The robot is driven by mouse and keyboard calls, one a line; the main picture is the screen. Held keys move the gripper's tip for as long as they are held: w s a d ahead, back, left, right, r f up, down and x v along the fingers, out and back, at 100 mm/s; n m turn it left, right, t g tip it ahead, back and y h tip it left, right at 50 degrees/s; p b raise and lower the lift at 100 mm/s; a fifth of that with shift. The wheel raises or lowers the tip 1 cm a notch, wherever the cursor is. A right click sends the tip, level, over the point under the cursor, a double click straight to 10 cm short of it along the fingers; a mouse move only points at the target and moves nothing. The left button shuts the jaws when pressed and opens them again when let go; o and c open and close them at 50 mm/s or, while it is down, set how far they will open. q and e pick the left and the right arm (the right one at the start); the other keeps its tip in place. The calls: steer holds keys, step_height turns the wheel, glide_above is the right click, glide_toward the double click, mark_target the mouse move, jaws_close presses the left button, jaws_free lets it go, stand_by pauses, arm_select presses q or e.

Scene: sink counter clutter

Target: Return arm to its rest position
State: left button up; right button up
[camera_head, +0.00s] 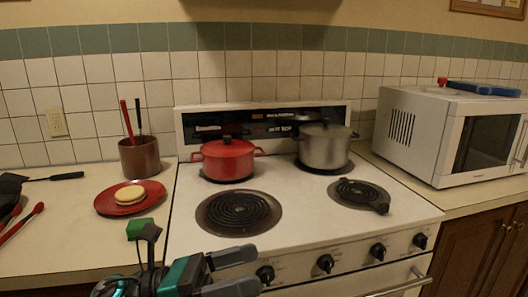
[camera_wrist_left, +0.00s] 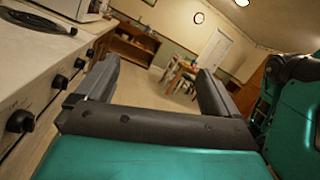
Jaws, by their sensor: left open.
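My left gripper (camera_head: 248,271) is low in the head view, in front of the stove's front edge. Its two dark fingers are apart and nothing is between them. In the left wrist view the open fingers (camera_wrist_left: 157,72) point out over the room's floor, with the stove front to their left. My right gripper is in neither view.
The stove (camera_head: 300,226) holds a red pot (camera_head: 228,160) and a steel pot (camera_head: 324,148) on its back burners. A red plate (camera_head: 108,205) with a round bread-like item (camera_head: 130,195), a utensil crock (camera_head: 140,156) and red-handled tools (camera_head: 22,224) are on the left counter. A microwave (camera_head: 432,140) stands right.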

arm_select(q)
steer(key=w+a+f+n+t+y, duration=0.1)
steer(key=a+f+n+t+y, duration=0.45)
steer(key=n, duration=1.05)
steer(key=w+a+f+n+t+y, duration=0.1)
steer(key=a+f+n+t+y, duration=0.2)
steer(key=f+n+t+y, duration=0.85)
steer(key=s+a+f+n+g, duration=0.2)
steer(key=s+f+n+g, duration=0.2)
steer(key=n, duration=0.5)
steer(key=s+a+f+n+g+y+p, duration=0.1)
steer(key=s+a+f+n+g, duration=0.2)
steer(key=s+f+n+g, duration=0.2)
steer(key=s+f+n, duration=0.3)
steer(key=f+n, duration=0.1)
steer(key=shift+s+a+f, duration=0.15)
steer(key=shift+a, duration=0.15)
steer(key=shift+n, duration=0.25)
